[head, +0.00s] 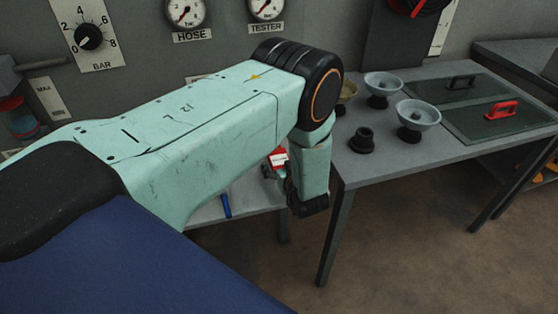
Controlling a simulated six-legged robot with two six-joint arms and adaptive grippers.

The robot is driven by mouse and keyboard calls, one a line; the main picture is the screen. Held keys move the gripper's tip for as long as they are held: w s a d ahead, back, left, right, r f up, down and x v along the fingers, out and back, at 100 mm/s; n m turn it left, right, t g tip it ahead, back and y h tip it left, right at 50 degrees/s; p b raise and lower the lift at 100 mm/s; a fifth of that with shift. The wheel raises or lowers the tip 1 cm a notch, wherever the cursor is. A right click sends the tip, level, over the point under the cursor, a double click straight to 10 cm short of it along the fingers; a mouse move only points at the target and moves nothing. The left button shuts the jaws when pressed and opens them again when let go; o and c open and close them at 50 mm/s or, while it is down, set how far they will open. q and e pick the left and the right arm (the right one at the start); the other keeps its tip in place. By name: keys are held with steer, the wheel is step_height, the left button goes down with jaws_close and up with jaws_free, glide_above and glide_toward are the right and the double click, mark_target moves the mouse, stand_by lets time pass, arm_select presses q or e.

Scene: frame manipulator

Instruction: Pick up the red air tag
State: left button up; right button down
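The red air tag (278,157) shows as a small red piece with a white label, just left of my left arm's wrist. My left arm comes in from the left and bends down at the elbow. My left gripper (276,176) is mostly hidden behind the wrist, with dark parts showing just below the tag. I cannot tell whether its fingers are open or shut, or whether they touch the tag. My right gripper is not in view.
A low grey table (245,204) holds a blue pen-like object (226,206). A grey table (400,160) on the right carries pale cups (418,114), a black knob-like piece (362,140) and panels with a red handle (501,110). Gauges (185,10) line the wall.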

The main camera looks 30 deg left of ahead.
arm_select(q)
steer(key=shift+d, duration=0.15)
steer(key=c, duration=0.3)
steer(key=shift+s, duration=0.1)
steer(key=c, duration=0.6)
steer(key=shift+c, duration=0.5)
